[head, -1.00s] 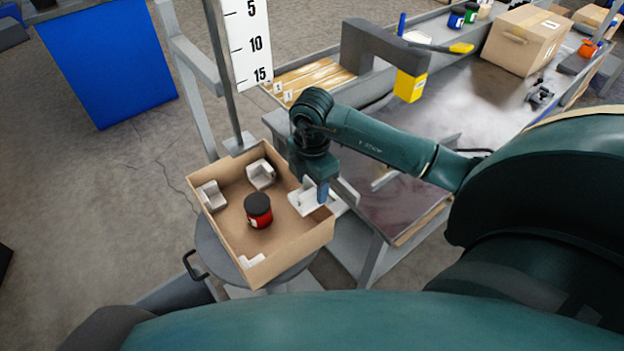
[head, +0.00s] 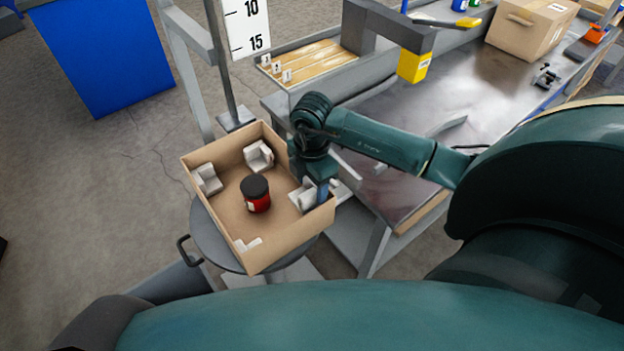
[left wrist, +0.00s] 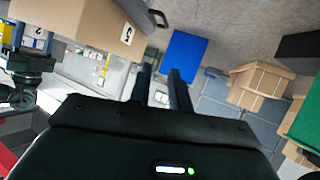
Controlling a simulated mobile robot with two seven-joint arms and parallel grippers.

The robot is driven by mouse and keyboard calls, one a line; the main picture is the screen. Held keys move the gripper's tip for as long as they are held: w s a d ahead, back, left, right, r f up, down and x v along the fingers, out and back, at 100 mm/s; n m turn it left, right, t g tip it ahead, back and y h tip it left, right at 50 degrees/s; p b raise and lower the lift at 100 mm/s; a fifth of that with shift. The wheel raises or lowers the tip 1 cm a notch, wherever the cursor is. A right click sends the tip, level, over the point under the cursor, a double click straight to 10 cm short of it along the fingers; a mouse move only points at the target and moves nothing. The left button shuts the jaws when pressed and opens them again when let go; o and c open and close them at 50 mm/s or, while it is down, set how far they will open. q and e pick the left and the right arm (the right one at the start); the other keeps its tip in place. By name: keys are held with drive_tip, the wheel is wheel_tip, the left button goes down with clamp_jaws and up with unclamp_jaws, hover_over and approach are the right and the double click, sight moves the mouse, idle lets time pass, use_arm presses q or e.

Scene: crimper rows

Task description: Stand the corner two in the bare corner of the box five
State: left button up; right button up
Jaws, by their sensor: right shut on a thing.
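The box five (head: 290,242) is an open cardboard box on a round grey stool; a 5 shows on its side in the left wrist view (left wrist: 108,25). White corner pieces stand in its left corner (head: 207,179), back corner (head: 259,157) and front corner (head: 248,244). My right gripper (head: 323,190) points down at the right corner, shut on the white corner two (head: 303,198). Its 2 shows in the left wrist view (left wrist: 40,39). I cannot tell whether it touches the box floor. My left gripper (left wrist: 163,85) is open and empty, away from the box.
A red jar with a black lid (head: 256,194) stands mid-floor in the box. A grey workbench (head: 450,110) is close on the right, with a tray of wooden strips (head: 310,62). A post with a scale (head: 246,30) rises behind the box.

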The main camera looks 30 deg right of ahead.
wheel_tip(320, 180, down, 2)
drive_tip(key=shift+f+b, duration=0.1)
drive_tip(key=shift+b, duration=0.5)
drive_tip(key=shift+s+f+b, duration=0.1)
drive_tip(key=shift+f+b, duration=0.25)
drive_tip(key=shift+f, duration=0.6)
drive_tip(key=shift+f+b, duration=0.5)
drive_tip(key=shift+b, duration=0.1)
use_arm(q)
drive_tip(key=shift+s+a+t+b, duration=0.3)
drive_tip(key=shift+a+t+b, duration=0.4)
drive_tip(key=shift+t, duration=0.1)
use_arm(e)
drive_tip(key=shift+f, duration=1.25)
use_arm(q)
drive_tip(key=shift+d, duration=0.1)
use_arm(e)
drive_tip(key=o, duration=1)
